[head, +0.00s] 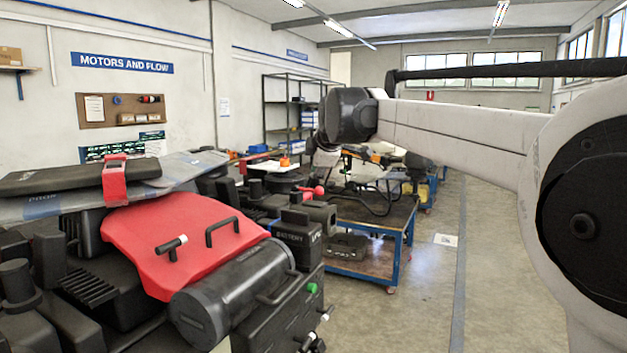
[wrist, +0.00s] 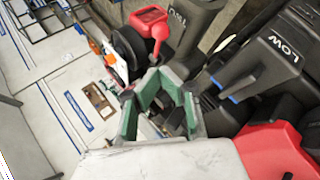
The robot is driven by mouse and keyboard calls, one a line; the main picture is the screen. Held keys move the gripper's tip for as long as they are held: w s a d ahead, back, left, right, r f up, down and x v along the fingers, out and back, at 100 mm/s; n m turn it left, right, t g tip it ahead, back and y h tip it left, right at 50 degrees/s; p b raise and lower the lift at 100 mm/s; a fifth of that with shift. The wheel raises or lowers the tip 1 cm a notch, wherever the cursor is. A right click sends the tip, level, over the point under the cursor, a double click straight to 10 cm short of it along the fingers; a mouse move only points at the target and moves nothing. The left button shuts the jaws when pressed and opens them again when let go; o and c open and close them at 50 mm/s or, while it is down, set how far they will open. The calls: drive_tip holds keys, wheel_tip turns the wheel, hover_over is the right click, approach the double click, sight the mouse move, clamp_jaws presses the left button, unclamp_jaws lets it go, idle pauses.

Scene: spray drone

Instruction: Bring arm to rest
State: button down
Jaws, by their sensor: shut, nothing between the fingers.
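In the head view my arm reaches from the right edge toward the middle and ends in a dark joint. The gripper is not clearly visible there. The drone (head: 185,240), with its red cover and black cylinder, fills the lower left.
A blue-framed cart (head: 397,262) carrying dark parts stands behind the drone. Shelving (head: 290,105) and a pegboard (head: 120,108) are at the back left wall. A grey arm-like black panel (head: 80,177) lies across the drone's top. The floor (head: 440,300) at right is clear.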

drive_tip(key=v, duration=0.5)
drive_tip(key=s+d+f+m+h+b, duration=0.1)
drive_tip(key=s+d+f+m, duration=0.3)
drive_tip(key=s, duration=0.3)
drive_tip(key=s+d+f+m+g+b, duration=0.1)
drive_tip(key=s+d+f+m, duration=0.1)
drive_tip(key=s+d+f, duration=0.35)
drive_tip(key=s+d+f+m+h+b, duration=0.1)
drive_tip(key=s+d+f+m, duration=0.3)
drive_tip(key=s, duration=0.5)
drive_tip(key=s+d+f+m+b, duration=0.1)
drive_tip(key=s+d+f+m, duration=0.2)
drive_tip(key=s+f, duration=0.4)
drive_tip(key=s+d+f+m+g+b, duration=0.1)
drive_tip(key=s+d+f+m, duration=0.2)
drive_tip(key=s+f, duration=0.4)
drive_tip(key=s+d+f+m+h+b, duration=0.1)
drive_tip(key=s+d+f+m, duration=0.2)
drive_tip(key=s+f, duration=0.5)
drive_tip(key=shift+s+d+m+g, duration=0.2)
drive_tip(key=shift+s+m+g, duration=0.15)
drive_tip(key=shift+s, duration=0.3)
